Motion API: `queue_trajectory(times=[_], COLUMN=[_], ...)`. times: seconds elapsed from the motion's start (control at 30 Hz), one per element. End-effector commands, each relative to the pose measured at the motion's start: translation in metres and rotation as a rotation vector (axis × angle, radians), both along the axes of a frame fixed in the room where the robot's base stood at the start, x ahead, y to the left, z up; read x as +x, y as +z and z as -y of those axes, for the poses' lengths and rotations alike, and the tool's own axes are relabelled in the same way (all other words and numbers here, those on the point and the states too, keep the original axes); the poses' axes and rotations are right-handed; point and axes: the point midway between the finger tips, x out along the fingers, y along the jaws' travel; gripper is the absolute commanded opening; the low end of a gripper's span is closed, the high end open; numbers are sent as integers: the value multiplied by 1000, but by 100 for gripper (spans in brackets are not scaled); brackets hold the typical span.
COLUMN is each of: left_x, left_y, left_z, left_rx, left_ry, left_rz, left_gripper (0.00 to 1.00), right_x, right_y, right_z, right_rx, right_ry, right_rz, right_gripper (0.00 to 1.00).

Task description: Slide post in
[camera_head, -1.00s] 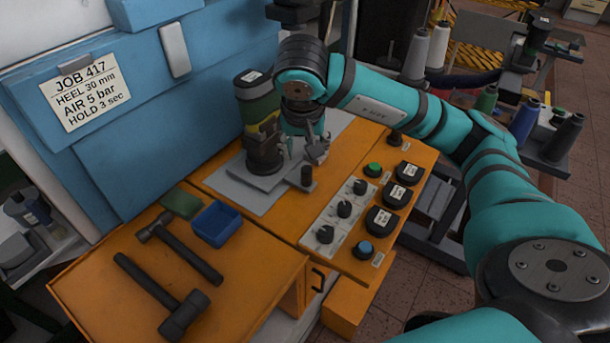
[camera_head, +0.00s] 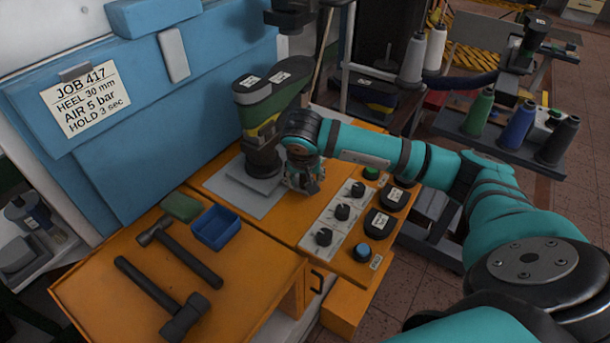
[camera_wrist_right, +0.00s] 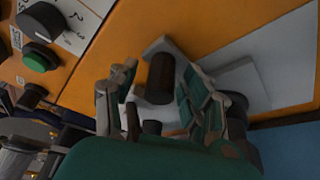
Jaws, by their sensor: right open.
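A green shoe last (camera_head: 258,112) with white labels stands upright on a dark post (camera_head: 263,158). The post rests on a grey plate (camera_head: 243,196) on the orange machine top. My right gripper (camera_head: 303,187) is low over the front edge of this plate, right of the post. In the right wrist view the open fingers of my right gripper (camera_wrist_right: 163,100) stand on either side of a dark upright knob (camera_wrist_right: 160,75), with visible gaps. The knob is hidden by the gripper in the head view. My left gripper is out of view.
Black dials (camera_head: 342,211) and a blue button (camera_head: 362,250) lie just right of the gripper. A blue tray (camera_head: 215,227), a green block (camera_head: 181,207) and two hammers (camera_head: 180,250) lie on the orange top at the front left. A blue panel stands behind.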

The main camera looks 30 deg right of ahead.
Motion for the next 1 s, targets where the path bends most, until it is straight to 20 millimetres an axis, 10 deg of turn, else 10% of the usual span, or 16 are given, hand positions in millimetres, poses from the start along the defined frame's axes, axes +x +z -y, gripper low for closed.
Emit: queue_trajectory(times=[0.5, 1.0], left_x=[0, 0], left_y=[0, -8], left_z=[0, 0], left_rx=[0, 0], left_ry=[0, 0], left_rz=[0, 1], left_gripper=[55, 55], right_x=[0, 6], right_y=[0, -1], right_z=[0, 14], right_rx=[1, -1], right_ry=[-1, -6], right_rz=[-1, 2], right_gripper=[0, 0])
